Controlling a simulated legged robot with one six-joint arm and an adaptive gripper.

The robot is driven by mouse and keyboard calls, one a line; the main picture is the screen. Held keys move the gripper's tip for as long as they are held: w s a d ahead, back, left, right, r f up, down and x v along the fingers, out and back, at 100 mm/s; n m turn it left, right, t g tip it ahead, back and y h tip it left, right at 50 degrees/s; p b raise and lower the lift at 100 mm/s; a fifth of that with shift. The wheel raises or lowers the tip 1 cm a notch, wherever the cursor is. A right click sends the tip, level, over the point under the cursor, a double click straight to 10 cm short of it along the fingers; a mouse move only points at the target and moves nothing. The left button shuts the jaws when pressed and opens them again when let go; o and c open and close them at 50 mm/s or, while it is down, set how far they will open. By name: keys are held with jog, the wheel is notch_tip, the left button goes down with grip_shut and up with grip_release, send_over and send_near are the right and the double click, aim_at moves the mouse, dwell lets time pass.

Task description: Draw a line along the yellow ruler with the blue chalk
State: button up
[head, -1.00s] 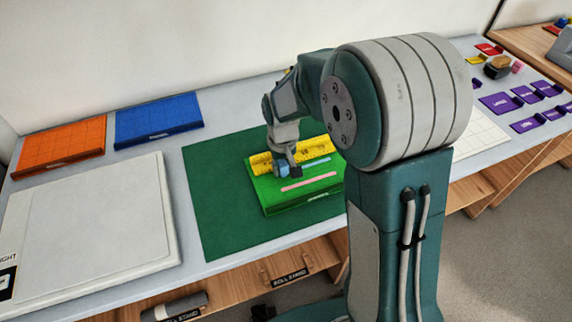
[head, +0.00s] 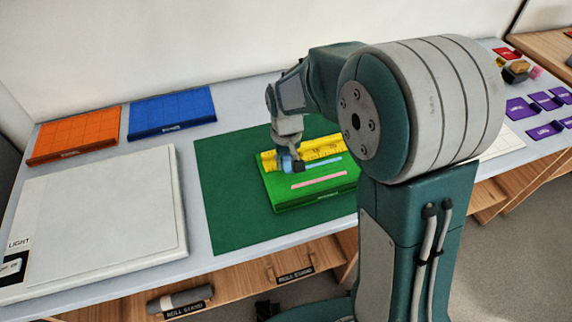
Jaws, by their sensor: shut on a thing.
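The yellow ruler (head: 322,148) lies along the back part of a green board (head: 332,191). My gripper (head: 292,165) is low over the board's left part, at the front edge of the ruler. It is shut on a small blue thing that looks like the blue chalk (head: 299,166); the fingers hide most of it. A light blue strip (head: 325,161) runs right from the gripper, just in front of the ruler. I cannot tell if it is a drawn mark or a stick. A pink strip (head: 319,180) lies in front of it, roughly parallel.
The board rests on a dark green mat (head: 225,215). A white panel (head: 100,220), an orange tray (head: 75,137) and a blue tray (head: 172,111) are to the left. Purple trays (head: 521,108) stand at the far right. The mat's left part is clear.

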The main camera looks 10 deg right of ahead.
jog(key=shift+r, duration=3.5)
